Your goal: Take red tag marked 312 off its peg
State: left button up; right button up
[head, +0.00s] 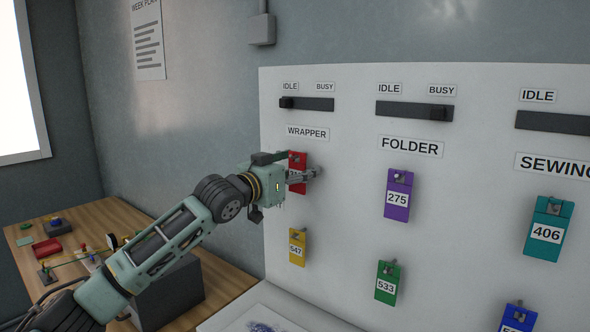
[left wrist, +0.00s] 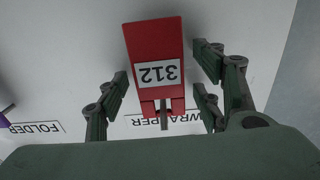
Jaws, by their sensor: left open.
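The red tag marked 312 (head: 297,162) hangs on its peg under the WRAPPER label on the white board. In the head view my left gripper partly covers it. In the left wrist view the red tag (left wrist: 154,45) shows upside down, with its peg (left wrist: 164,118) near the tag's hole end. My left gripper (head: 305,168) is open, and in the left wrist view its fingers (left wrist: 162,85) stand on both sides of the tag, with a gap on each side. My right gripper is not in view.
The white board (head: 350,230) also bears a yellow tag 547 (head: 297,247), purple 275 (head: 398,195), green 533 (head: 387,283), teal 406 (head: 547,230) and a blue tag (head: 518,318). Slider switches sit above. A wooden table (head: 110,220) with small items stands at left.

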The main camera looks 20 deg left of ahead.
aim_at(296, 166)
pick_arm(q)
jog(key=shift+c, duration=0.5)
jog(key=c, duration=1.1)
jog(key=shift+c, duration=0.3)
jog(key=shift+r+p, duration=0.45)
jog(key=shift+p, duration=0.3)
jog(key=shift+s, duration=0.1)
jog(key=shift+s+a+f, duration=0.1)
jog(key=shift+s+a, duration=0.05)
jog(key=shift+b+v, duration=0.55)
jog(key=shift+v, duration=1)
jog(key=shift+b+v, duration=0.7)
jog(key=shift+v, duration=2)
